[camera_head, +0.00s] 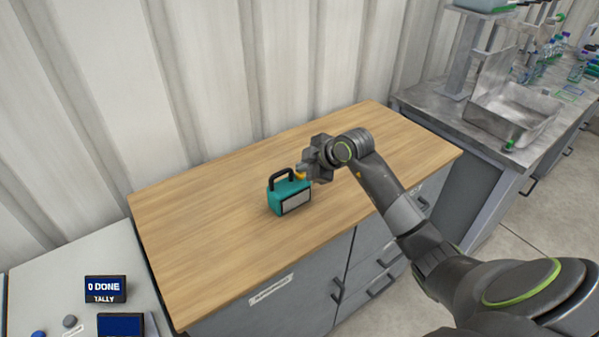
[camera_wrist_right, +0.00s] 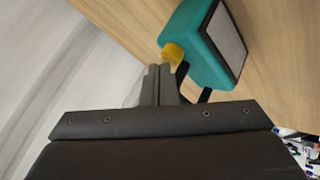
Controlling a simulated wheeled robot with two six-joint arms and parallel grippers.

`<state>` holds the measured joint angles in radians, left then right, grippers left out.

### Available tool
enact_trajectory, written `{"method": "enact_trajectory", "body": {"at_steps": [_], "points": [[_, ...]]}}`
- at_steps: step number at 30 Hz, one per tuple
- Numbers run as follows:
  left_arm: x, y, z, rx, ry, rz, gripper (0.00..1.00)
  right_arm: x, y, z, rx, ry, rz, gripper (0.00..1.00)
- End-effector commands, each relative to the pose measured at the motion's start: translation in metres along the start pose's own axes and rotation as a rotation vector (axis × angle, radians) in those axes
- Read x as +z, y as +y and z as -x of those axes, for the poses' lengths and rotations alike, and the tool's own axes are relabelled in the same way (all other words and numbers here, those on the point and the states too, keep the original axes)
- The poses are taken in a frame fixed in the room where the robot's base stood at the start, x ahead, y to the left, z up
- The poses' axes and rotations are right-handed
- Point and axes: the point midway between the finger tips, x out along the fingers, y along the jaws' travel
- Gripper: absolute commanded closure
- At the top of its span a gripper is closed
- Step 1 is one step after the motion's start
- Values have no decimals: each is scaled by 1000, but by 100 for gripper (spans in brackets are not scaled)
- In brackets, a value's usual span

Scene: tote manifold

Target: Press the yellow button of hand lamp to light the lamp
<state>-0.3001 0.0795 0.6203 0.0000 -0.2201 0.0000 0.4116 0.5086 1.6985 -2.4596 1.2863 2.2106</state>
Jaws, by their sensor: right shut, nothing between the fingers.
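The hand lamp (camera_head: 288,196) is a teal box with a dark handle and a pale front panel, standing upright on the wooden worktop. It also shows in the right wrist view (camera_wrist_right: 203,62). Its yellow button (camera_wrist_right: 173,53) is a short knob on the lamp's body; in the head view a small yellow spot (camera_head: 300,175) shows near the handle. My right gripper (camera_head: 301,170) is shut and empty, with its fingertips right at the button. I cannot tell whether they touch it. The pale panel shows no clear glow. My left gripper is not in view.
The wooden worktop (camera_head: 200,225) around the lamp is clear, on a grey cabinet against a corrugated wall. A metal bench with a steel sink (camera_head: 515,108) stands at the right. A pale table at lower left holds a display reading "0 DONE" (camera_head: 106,289).

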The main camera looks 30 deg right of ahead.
Motion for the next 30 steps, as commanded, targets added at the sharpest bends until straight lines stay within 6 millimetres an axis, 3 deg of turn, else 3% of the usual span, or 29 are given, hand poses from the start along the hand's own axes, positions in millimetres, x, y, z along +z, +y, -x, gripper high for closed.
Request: {"method": "enact_trajectory", "body": {"at_steps": [30], "points": [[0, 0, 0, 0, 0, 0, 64, 5, -5, -6, -2, -1, -1, 100]]}}
